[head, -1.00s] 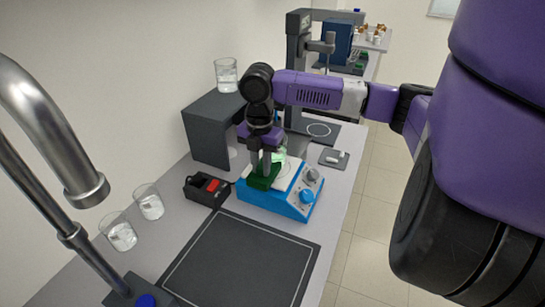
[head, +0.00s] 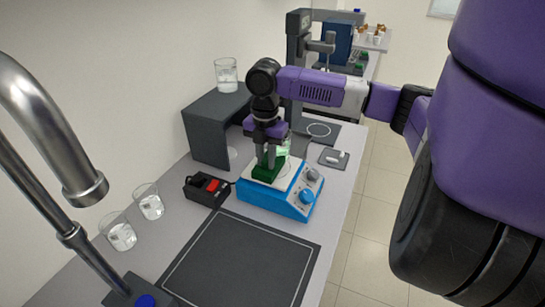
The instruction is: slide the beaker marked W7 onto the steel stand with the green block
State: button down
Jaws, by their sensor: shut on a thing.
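My gripper (head: 269,156) points down over the blue hotplate (head: 273,203) and is shut on the green block (head: 267,173). The block is low at the hotplate's pale top; whether it touches the top I cannot tell. A greenish glass beaker (head: 284,148) stands just beyond the block, partly hidden by the gripper and block. No W7 mark is readable on any beaker. A grey surface (head: 302,147) lies just behind the hotplate; I cannot tell whether it is the steel stand.
A beaker (head: 226,75) stands on the dark shelf (head: 205,132). Two beakers, one here (head: 149,203), stand at left near the steel tap (head: 90,190). A black box with a red switch (head: 209,186) sits left of the hotplate. The dark mat (head: 240,262) in front is clear.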

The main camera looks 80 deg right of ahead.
jog(key=shift+s+d, duration=0.15)
jog(key=shift+d, duration=0.5)
jog(key=shift+s+d, duration=0.1)
jog(key=shift+d, duration=0.15)
jog(key=shift+s+d, duration=0.25)
jog(key=shift+d, duration=0.85)
jog(key=shift+s+d, duration=0.25)
jog(key=shift+d, duration=0.85)
jog(key=shift+d+b, duration=0.15)
jog(key=shift+b, duration=0.15)
jog(key=shift+s+d, duration=0.2)
jog(key=shift+d, duration=0.55)
jog(key=shift+s+d, duration=0.2)
jog(key=shift+d, duration=0.55)
jog(key=shift+w+a+p, duration=0.2)
jog(key=shift+a+p, duration=0.15)
jog(key=shift+a, duration=0.5)
jog(key=shift+w+a+p, duration=0.2)
jog(key=shift+a+p, duration=0.15)
jog(key=shift+a, duration=0.5)
jog(key=shift+r+p, duration=1.2)
jog(key=shift+r, duration=4.35)
